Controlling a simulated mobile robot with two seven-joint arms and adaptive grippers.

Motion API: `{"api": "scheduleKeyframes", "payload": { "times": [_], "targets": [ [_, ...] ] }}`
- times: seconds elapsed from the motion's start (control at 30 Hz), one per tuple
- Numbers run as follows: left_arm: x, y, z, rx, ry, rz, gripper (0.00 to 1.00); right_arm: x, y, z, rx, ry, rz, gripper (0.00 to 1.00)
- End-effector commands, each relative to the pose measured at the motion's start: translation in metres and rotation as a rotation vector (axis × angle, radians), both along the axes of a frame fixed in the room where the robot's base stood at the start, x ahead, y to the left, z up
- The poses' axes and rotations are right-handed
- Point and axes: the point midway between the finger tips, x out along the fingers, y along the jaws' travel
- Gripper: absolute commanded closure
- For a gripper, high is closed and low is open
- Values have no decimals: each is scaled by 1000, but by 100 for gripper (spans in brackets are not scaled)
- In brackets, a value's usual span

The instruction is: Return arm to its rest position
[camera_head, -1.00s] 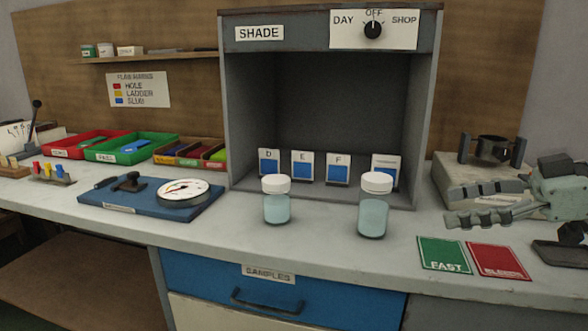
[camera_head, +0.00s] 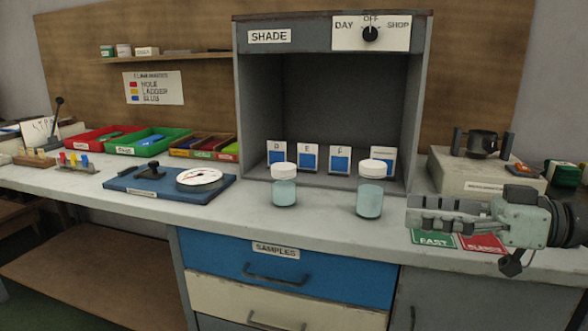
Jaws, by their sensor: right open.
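My right gripper (camera_head: 410,213) comes in from the right edge and points left over the right part of the bench. Its fingers are apart and nothing shows between them. It partly covers a green card marked FAST (camera_head: 433,239) and a red card (camera_head: 483,243) on the bench. The near jar (camera_head: 370,198) with a white lid stands upright just left of the fingertips, apart from them in the picture. My left gripper is out of view.
A second jar (camera_head: 284,190) stands further left, before the grey shade box (camera_head: 421,110) with its several blue cards. A blue board with a dial (camera_head: 150,192) lies on the left. Behind my right gripper is a pale box (camera_head: 455,177). Drawers (camera_head: 325,270) are below.

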Motion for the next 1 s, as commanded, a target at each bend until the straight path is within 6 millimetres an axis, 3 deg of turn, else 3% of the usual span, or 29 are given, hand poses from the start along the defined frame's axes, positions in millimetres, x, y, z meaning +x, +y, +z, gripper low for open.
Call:
{"api": "scheduleKeyframes", "payload": {
  "times": [0.03,0.37,0.53,0.73,0.83,1.0],
  "targets": [
    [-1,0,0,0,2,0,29,0,7,-2,29,6,7,29],
    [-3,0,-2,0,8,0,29,2,-1,-125,-252,201,-144,29],
    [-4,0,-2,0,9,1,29,-13,-18,-209,-452,333,-256,29],
    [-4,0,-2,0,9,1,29,-71,-75,-329,-831,517,-479,29],
    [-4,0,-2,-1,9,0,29,-101,-107,-360,-992,563,-587,29],
    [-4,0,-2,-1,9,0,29,-141,-146,-382,-1187,584,-728,29]
  ]
}}
